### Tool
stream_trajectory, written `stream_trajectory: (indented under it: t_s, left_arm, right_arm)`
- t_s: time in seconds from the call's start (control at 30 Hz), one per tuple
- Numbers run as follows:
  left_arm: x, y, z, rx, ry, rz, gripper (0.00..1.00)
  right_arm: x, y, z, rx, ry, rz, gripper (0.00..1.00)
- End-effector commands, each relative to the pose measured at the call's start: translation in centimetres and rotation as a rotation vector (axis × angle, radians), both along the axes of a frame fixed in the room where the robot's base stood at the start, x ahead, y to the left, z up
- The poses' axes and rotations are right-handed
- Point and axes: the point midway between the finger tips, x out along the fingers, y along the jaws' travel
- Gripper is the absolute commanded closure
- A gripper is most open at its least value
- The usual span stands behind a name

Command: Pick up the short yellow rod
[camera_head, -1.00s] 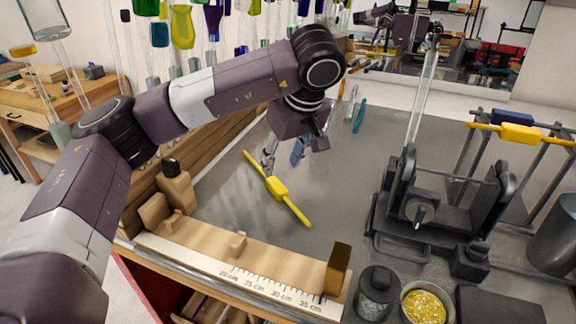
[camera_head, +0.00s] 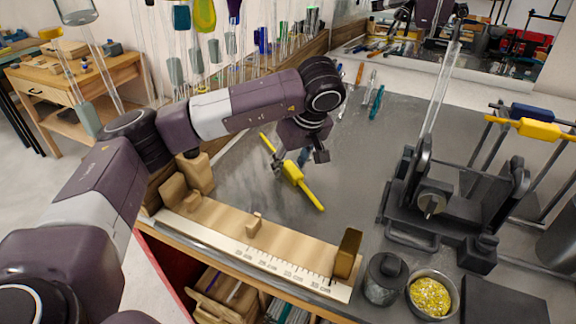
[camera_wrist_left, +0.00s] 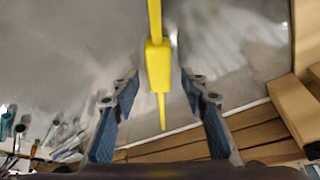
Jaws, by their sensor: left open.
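A yellow rod (camera_head: 309,192) with a thicker block at its middle lies slantwise on the grey table top (camera_head: 355,180). A second yellow rod (camera_head: 537,128) with a thick middle rests across the dark rack at the right. My left gripper (camera_head: 293,163) is open just above the first rod's thick middle. In the left wrist view, this rod (camera_wrist_left: 158,65) runs between the two spread fingers (camera_wrist_left: 158,98), apart from both. Part of the rod is hidden behind the gripper in the head view. My right gripper is not in view.
A wooden ruler jig (camera_head: 290,255) lies along the front edge. A dark clamp stand (camera_head: 435,210) with an upright glass tube stands to the right. A bowl of yellow bits (camera_head: 430,297) and a dark jar (camera_head: 384,279) stand in front. Several tools (camera_head: 376,100) lie at the back.

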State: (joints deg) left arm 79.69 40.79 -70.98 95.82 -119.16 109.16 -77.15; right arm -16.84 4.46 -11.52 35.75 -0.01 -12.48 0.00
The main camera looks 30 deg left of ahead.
Motion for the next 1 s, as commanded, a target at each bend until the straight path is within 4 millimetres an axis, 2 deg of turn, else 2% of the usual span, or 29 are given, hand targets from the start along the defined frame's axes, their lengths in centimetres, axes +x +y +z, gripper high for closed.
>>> stream_trajectory:
  t_s: [0.07, 0.43, 0.77, 1.0]
  left_arm:
    - [0.0, 0.0, 0.0, 0.0, 0.0, 0.0, 0.59]
    - [0.0, 0.0, 0.0, 0.0, 0.0, 0.0, 1.0]
    - [0.0, 0.0, 0.2, -0.001, -0.001, 0.001, 1.0]
    - [0.1, -0.1, 2.2, -0.001, -0.004, -0.001, 1.0]
  right_arm:
    - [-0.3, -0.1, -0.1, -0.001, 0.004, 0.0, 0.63]
    - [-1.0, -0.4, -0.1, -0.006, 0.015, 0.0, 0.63]
    - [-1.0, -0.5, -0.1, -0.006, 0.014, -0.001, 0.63]
    - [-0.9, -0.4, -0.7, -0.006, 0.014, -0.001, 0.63]
